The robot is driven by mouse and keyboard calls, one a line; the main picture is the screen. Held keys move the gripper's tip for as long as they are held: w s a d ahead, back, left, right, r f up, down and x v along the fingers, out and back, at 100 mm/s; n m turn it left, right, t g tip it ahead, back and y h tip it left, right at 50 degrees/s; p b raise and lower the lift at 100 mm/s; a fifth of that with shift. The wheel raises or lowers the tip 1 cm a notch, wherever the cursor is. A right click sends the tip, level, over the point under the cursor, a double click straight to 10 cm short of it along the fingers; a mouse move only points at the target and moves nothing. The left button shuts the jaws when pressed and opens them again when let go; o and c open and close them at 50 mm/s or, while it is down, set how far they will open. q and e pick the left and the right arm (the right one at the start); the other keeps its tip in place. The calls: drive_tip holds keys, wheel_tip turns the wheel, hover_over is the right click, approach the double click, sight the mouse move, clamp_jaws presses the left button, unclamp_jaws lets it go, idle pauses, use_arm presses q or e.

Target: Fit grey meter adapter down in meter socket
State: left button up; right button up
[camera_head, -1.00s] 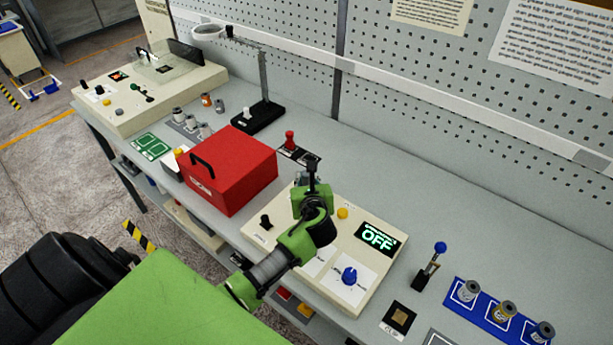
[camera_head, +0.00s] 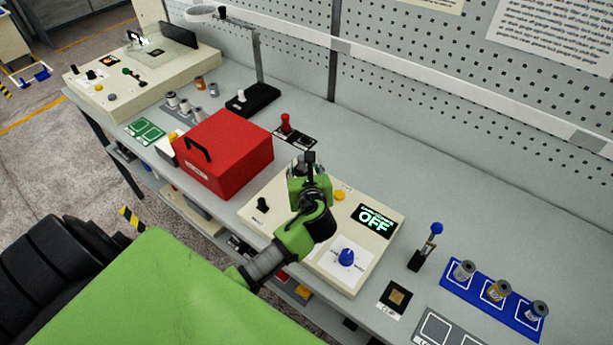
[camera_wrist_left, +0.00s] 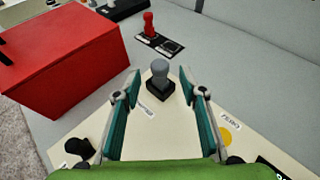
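The grey meter adapter (camera_wrist_left: 160,72) is a knobbed peg in the left wrist view. It stands upright in a square black socket (camera_wrist_left: 160,92) on the cream panel. How deep it sits, I cannot tell. My left gripper (camera_wrist_left: 159,84) is open, its two green-padded fingers either side of the adapter with gaps showing. In the head view my left gripper (camera_head: 309,160) is over the far part of the cream panel (camera_head: 267,192) and hides most of the adapter and socket. My right gripper is not in view.
A red box (camera_head: 222,155) stands close left of the panel. A red adapter (camera_head: 285,123) stands on a black plate behind. The panel carries a yellow button (camera_head: 339,194), a blue knob (camera_head: 346,257) and an OFF display (camera_head: 374,220). A blue spool tray (camera_head: 465,287) lies right.

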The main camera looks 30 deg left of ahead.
use_arm(q)
drive_tip(key=v, duration=0.8)
drive_tip(key=shift+d, duration=0.15)
drive_tip(key=shift+s, duration=0.15)
